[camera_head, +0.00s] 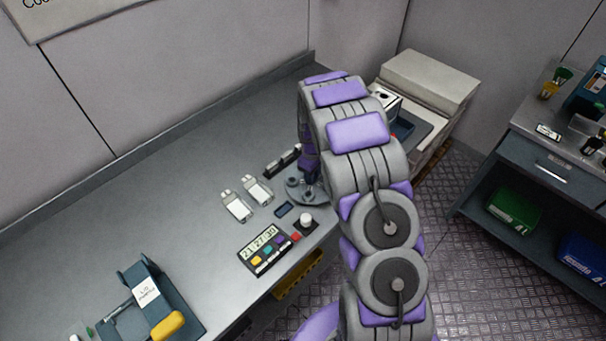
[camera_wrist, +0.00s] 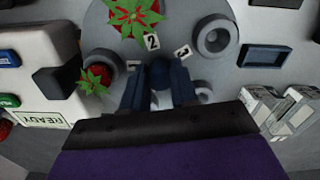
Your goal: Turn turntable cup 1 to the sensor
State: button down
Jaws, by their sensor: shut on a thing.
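The round grey turntable (camera_head: 306,198) sits at the bench's front edge, partly hidden by my arm. In the wrist view the turntable (camera_wrist: 180,14) carries grey cups and small number tags. A large berry with green leaves (camera_wrist: 135,14) sits at the top by tag 2 (camera_wrist: 152,42). An empty-looking cup (camera_wrist: 215,38) is near tag 3 (camera_wrist: 183,51). Another leafy berry (camera_wrist: 95,79) is at the left, near a tag (camera_wrist: 133,65) I cannot read. My gripper (camera_wrist: 160,80) is shut on a dark round knob (camera_wrist: 160,74) between its fingers.
A white device with a READY label (camera_wrist: 42,117) and a black block (camera_wrist: 57,82) stand left of the turntable in the wrist view. A button panel (camera_head: 264,250), a white knob (camera_head: 306,219) and two pale clips (camera_head: 237,206) are close by. The bench's back left is clear.

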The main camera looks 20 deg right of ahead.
dwell(0.4)
jog(key=c, duration=0.9)
grip_release()
jog(key=shift+o, duration=0.2)
jog(key=shift+r, duration=0.1)
notch_tip(320, 180, up, 17)
jog(key=p, duration=0.1)
jog(key=shift+p, duration=0.3)
jog(key=shift+r, duration=0.1)
